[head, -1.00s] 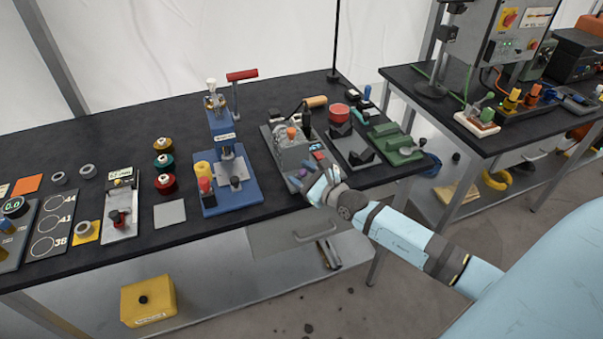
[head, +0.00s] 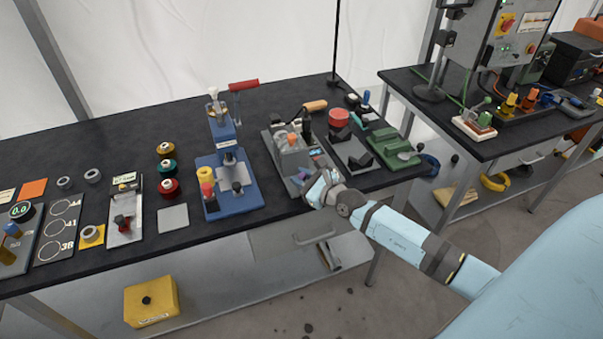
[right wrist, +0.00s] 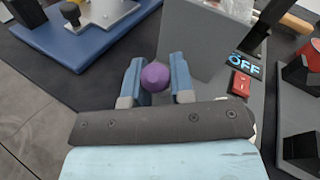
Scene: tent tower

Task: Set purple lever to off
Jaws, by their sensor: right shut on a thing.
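The purple lever's round knob (right wrist: 155,77) sits between the blue fingers of my right gripper (right wrist: 154,84) in the right wrist view. The fingers are shut on it from both sides. In the head view my right gripper (head: 314,184) is at the front edge of the grey machine (head: 284,160), and the knob is mostly hidden by it. The lever's shaft is hidden below the knob. A small display reading OFF (right wrist: 245,65) and a red switch (right wrist: 240,85) are on the machine to the right of the knob. My left gripper is not in view.
A blue press stand (head: 232,195) stands left of the machine. A dark-grey fixture with a red knob (head: 338,117) and a green fixture (head: 393,148) stand to its right. The black table's front edge runs just below my gripper.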

